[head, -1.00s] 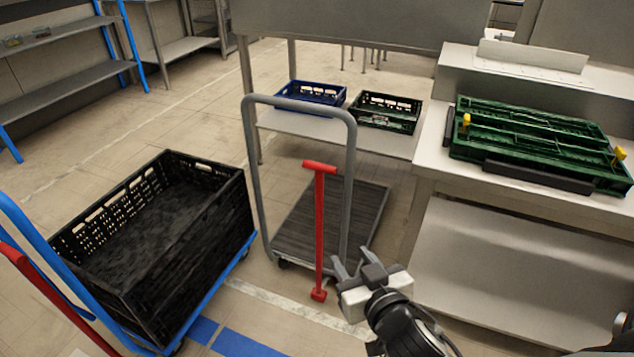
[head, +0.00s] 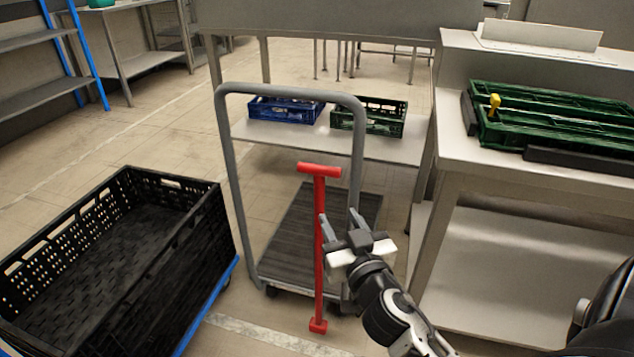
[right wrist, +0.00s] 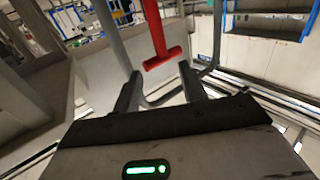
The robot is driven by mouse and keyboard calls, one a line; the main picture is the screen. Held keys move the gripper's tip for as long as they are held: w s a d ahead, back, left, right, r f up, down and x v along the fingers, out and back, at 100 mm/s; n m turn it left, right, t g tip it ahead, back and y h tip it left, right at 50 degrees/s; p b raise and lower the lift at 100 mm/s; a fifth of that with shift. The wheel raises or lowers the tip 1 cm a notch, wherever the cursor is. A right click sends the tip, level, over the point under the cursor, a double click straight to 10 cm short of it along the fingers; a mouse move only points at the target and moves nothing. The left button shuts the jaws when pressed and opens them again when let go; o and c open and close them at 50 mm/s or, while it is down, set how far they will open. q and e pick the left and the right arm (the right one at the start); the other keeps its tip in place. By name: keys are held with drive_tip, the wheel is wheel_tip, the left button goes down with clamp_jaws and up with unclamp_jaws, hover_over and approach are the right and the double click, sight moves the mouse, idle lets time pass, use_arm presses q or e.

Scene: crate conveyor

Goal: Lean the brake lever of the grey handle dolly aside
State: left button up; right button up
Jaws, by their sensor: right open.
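The grey handle dolly (head: 364,150) stands in the middle of the head view, with a dark ribbed deck behind its tall grey hoop. Its red brake lever (head: 319,250) stands upright on the near side, with a T-shaped grip on top and a small red foot. My right gripper (head: 338,214) is open and empty, just right of the lever's shaft and below the T grip. Its left finger overlaps the shaft in the picture; I cannot tell if they touch. In the right wrist view the red lever (right wrist: 156,35) shows beyond the open fingers. My left gripper is out of view.
A black crate (head: 205,225) on a blue dolly stands at left. A steel table (head: 445,180) with green crates (head: 560,108) is close at right. A blue crate (head: 285,111) and a dark green crate (head: 368,118) sit on a shelf behind the dolly.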

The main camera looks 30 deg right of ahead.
sight(321, 185)
drive_tip(key=x, duration=1.2)
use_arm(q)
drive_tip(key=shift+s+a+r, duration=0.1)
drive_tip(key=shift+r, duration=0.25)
use_arm(e)
drive_tip(key=shift+w+d, duration=0.2)
drive_tip(key=shift+w, duration=0.5)
drive_tip(key=shift+c, duration=0.3)
